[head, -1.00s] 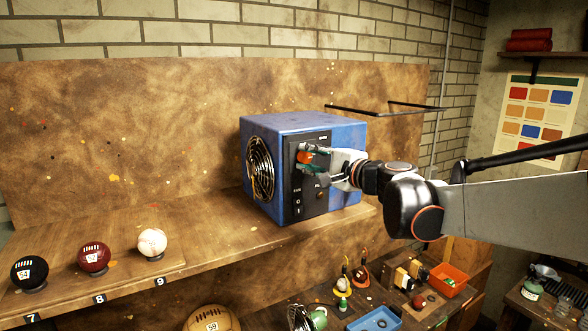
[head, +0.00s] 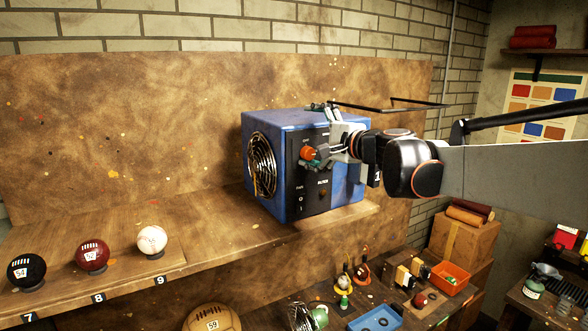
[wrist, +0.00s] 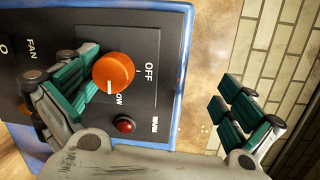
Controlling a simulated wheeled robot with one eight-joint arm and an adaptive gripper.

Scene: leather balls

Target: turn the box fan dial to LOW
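The blue box fan (head: 350,187) stands on the wooden shelf, its round grille facing left and its black control panel (head: 313,190) facing me. The orange dial (head: 307,153) sits high on the panel. In the wrist view the dial (wrist: 113,72) shows a white mark on its edge toward the partly hidden LOW label (wrist: 119,98); OFF lies to its right. My gripper (head: 320,131) is wide open at the panel. In the wrist view my gripper (wrist: 160,98) has one finger close beside the dial, contact unclear, and the other beyond the fan's edge.
A red indicator (wrist: 124,124) sits near the dial. A dark bar frame (head: 385,105) stands out behind the fan. Black, maroon and white balls (head: 152,240) sit on the shelf's left. Below are a large brown ball (head: 212,318), a blue tray (head: 375,322) and an orange bin (head: 450,278).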

